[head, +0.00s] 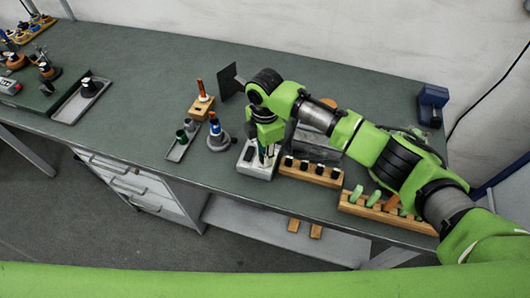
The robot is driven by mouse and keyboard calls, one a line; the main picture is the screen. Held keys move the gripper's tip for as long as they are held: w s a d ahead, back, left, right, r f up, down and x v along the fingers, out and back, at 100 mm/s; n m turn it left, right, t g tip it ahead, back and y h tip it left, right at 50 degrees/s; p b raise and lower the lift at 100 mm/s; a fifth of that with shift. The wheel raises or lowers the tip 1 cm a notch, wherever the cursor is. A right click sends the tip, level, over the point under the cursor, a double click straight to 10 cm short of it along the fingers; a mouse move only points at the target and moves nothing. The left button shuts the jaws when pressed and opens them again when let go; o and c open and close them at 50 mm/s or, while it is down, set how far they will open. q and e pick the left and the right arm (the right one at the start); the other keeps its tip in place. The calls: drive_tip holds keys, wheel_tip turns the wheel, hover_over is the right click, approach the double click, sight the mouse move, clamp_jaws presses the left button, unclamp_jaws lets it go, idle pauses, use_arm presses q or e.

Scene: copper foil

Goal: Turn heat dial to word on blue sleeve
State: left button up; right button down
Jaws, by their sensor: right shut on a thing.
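My right gripper (264,152) points down over a pale box (251,170) near the table's front edge. Its fingers are shut on what looks like the heat dial on top of this box. The fingers hide the dial, so its pointer and any marks cannot be read. A blue sleeve (215,127) sits around an upright tool in a grey round stand (218,143), left of the box. Any word on the sleeve is too small to read. My left gripper is not in view.
A wooden block with an orange-topped tool (201,103) and a small grey tray (179,150) stand left. Wooden racks (312,175) (385,212) lie right of the box, close under my arm. A dark upright plate (229,82) stands behind. The table's left middle is clear.

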drive_tip(key=c, duration=1.8)
unclamp_jaws()
drive_tip(key=shift+r, duration=0.15)
wheel_tip(320, 180, up, 12)
drive_tip(key=shift+f, duration=0.1)
drive_tip(key=shift+a+f, duration=0.1)
